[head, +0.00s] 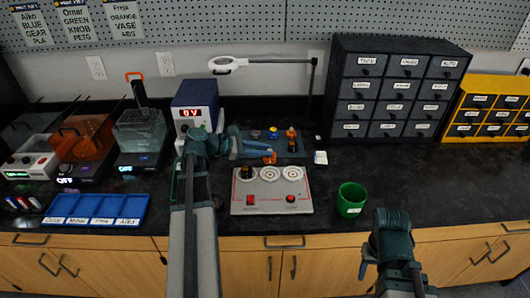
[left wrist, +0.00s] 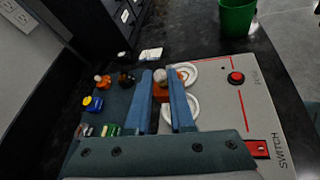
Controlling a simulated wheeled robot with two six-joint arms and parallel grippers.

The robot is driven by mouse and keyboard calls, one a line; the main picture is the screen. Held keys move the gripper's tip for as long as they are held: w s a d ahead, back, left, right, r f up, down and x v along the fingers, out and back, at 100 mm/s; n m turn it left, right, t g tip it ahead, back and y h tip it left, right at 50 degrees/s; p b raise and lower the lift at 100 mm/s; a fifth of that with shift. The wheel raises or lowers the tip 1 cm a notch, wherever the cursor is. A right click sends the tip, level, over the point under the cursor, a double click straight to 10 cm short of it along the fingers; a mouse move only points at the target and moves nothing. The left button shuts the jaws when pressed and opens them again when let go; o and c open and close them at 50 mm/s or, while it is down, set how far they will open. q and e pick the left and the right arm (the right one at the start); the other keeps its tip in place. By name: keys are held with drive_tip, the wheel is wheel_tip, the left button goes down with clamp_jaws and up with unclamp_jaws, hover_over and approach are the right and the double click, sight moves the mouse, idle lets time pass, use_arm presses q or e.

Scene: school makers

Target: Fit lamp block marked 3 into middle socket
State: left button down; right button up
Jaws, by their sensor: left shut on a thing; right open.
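My left gripper (left wrist: 164,98) is shut on an orange lamp block (left wrist: 166,78) with a pale top. No number is readable on it. In the head view the block (head: 270,157) is held just behind the grey switch board (head: 260,207), apparently above it. The middle socket (head: 269,174) is a white ring and looks empty; the fingers partly cover it in the left wrist view (left wrist: 178,109). The right socket (head: 292,173) is also an empty white ring. A dark block (head: 246,173) stands in the left socket. My right gripper (head: 368,263) is open and empty, low at the right.
A dark tray (left wrist: 112,97) behind the board holds several coloured blocks. A green cup (head: 351,200) stands right of the board. A power unit showing 0V (head: 195,106) stands behind left, and a blue bin tray (head: 97,209) lies left.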

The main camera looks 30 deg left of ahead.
use_arm(q)
drive_tip(key=shift+w+d+f, duration=0.1)
drive_tip(key=shift+w+f, duration=0.1)
drive_tip(key=shift+f, duration=0.05)
drive_tip(key=shift+s+f+b, duration=0.1)
drive_tip(key=shift+f+b, duration=0.35)
drive_tip(key=shift+b, duration=0.15)
wheel_tip(320, 180, down, 5)
drive_tip(key=b, duration=0.4)
drive_tip(key=shift+r+b, duration=0.2)
drive_tip(key=shift+b, duration=0.1)
drive_tip(key=shift+f+b, duration=0.55)
drive_tip(key=shift+f, duration=0.05)
idle(0.4)
drive_tip(key=c, duration=1.2)
unclamp_jaws()
drive_tip(key=shift+o, duration=0.7)
drive_tip(key=shift+s+a+r, duration=0.15)
drive_tip(key=shift+a, duration=0.1)
drive_tip(key=shift+p+v, duration=2.05)
drive_tip(key=shift+v, duration=3.15)
